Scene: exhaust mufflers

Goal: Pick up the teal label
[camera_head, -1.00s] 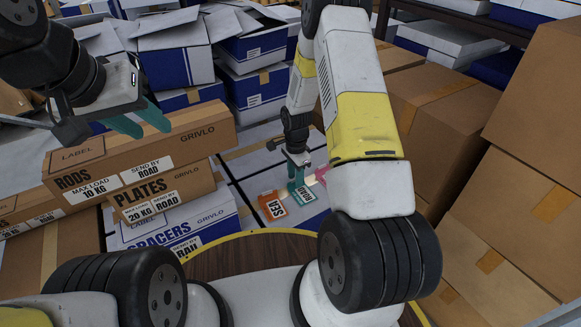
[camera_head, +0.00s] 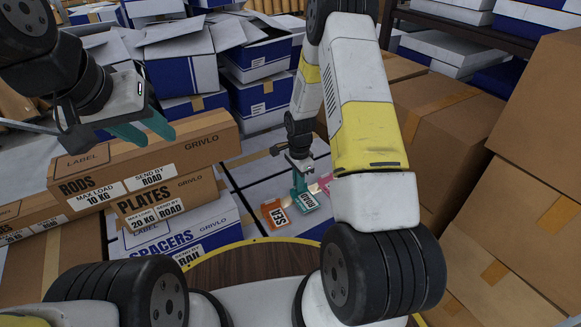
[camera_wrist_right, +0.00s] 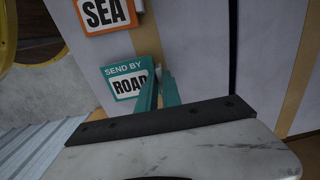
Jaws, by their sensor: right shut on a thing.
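The teal label (camera_wrist_right: 122,82) has a teal border and reads SEND BY ROAD in the right wrist view. In the head view, the teal label (camera_head: 309,202) is tilted above the white boxes, beside the orange SEA label (camera_head: 277,214). My right gripper (camera_head: 299,188) is shut on the teal label at its edge. Its teal fingers (camera_wrist_right: 157,92) cover the label's right side in the wrist view. Whether the label is clear of the surface below is hard to tell. My left gripper (camera_head: 150,130) is open and empty above the brown cartons at the left.
A pink label (camera_head: 325,182) lies just right of my right gripper, partly hidden. Brown cartons marked RODS and PLATES (camera_head: 165,192) and a SPACERS box (camera_head: 165,240) stand at the left. Large brown cartons (camera_head: 520,200) stand at the right. White and blue boxes (camera_head: 255,55) fill the back.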

